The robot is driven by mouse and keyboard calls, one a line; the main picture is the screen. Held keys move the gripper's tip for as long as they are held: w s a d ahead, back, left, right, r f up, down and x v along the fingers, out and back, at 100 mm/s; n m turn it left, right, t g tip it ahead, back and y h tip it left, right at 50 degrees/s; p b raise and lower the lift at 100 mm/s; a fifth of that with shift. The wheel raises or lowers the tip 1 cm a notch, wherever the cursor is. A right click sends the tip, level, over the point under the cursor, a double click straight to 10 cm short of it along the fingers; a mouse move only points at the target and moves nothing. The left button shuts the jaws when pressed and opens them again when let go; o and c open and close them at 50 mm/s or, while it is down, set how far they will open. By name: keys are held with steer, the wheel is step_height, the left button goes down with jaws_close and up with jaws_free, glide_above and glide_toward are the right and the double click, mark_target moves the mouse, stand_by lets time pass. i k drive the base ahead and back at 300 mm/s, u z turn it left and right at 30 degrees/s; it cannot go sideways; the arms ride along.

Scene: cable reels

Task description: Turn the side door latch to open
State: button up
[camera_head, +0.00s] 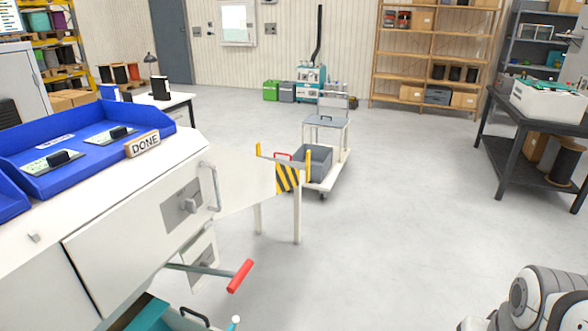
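A white cabinet (90,232) stands at the left. On its side face a light door panel (130,250) carries a grey plate with a small latch (188,205). A metal bar handle (213,188) is at the right edge of that panel. A second grey plate with a latch (203,263) shows lower down, partly behind a lever. I cannot tell the exact turn position of either latch. My gripper is not in view; only white and grey links of my arm show at the bottom right, well away from the cabinet.
A lever with a red grip (240,276) sticks out below the door. A blue tray (75,185) and a DONE sign (143,144) are on the cabinet top. A white leaf with a striped end (287,179) juts out to the right. The middle floor is clear.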

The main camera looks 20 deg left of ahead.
mark_target(187, 204)
steer(key=u, duration=0.05)
steer(key=i, duration=0.85)
steer(key=u, duration=1.8)
